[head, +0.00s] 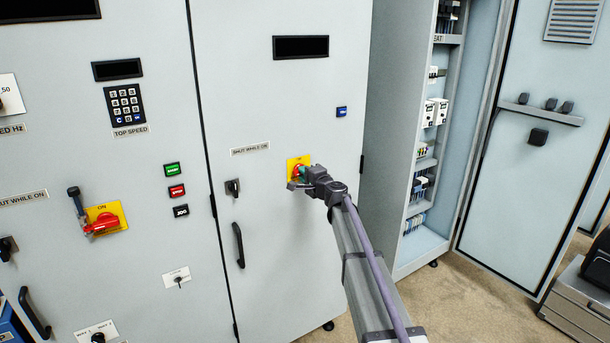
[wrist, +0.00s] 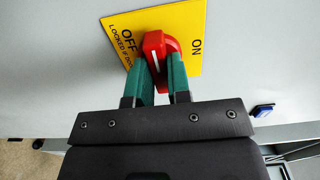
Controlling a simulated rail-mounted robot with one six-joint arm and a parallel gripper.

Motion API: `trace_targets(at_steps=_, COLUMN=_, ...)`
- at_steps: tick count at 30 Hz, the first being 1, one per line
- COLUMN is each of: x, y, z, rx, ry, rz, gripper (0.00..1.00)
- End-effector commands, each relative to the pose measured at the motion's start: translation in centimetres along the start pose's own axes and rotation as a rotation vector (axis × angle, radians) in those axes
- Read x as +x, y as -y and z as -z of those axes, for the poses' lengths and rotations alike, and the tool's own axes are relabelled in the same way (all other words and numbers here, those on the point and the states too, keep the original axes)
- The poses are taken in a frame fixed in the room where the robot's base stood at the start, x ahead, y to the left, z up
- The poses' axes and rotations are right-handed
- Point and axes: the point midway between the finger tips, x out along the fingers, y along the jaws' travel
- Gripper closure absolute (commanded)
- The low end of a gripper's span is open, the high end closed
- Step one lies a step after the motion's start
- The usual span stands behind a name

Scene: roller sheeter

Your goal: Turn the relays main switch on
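A red rotary switch handle (wrist: 154,46) with a white line sits on a yellow plate (wrist: 190,30) in the wrist view. OFF is printed on the plate's left and ON on its right. The white line stands nearly upright in the picture, between the two words and nearer OFF. My gripper (wrist: 160,75) has its green fingers on either side of the handle and appears shut on it. In the head view my gripper (head: 304,174) covers most of this switch; the yellow plate (head: 293,162) shows on the middle cabinet door.
A second red switch (head: 104,222) on a yellow plate is on the left cabinet. The middle door has a small black knob (head: 232,187) and a black handle (head: 239,245). An open cabinet (head: 420,245) stands to the right, its door (head: 530,185) swung out.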

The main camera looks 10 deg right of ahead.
Motion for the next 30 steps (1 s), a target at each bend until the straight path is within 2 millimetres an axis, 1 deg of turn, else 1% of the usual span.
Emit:
trace_targets(at_steps=1, x=-0.01, y=0.00, z=0.00, rx=0.000, ry=0.000, rz=0.000, gripper=0.90)
trace_targets(at_steps=4, x=-0.01, y=0.00, z=0.00, rx=0.000, ry=0.000, rz=0.000, gripper=0.99)
trace_targets(at_steps=11, x=-0.02, y=0.00, z=0.00, rx=0.006, ry=0.000, rz=0.000, gripper=1.00)
trace_targets(at_steps=17, x=-0.02, y=0.00, z=0.00, rx=0.051, ry=0.000, rz=0.000, gripper=1.00)
trace_targets(at_steps=23, x=-0.02, y=0.00, z=0.01, rx=0.163, ry=0.000, rz=0.000, gripper=1.00)
trace_targets(at_steps=30, x=-0.02, y=-0.01, z=0.00, rx=0.370, ry=0.000, rz=0.000, gripper=1.00)
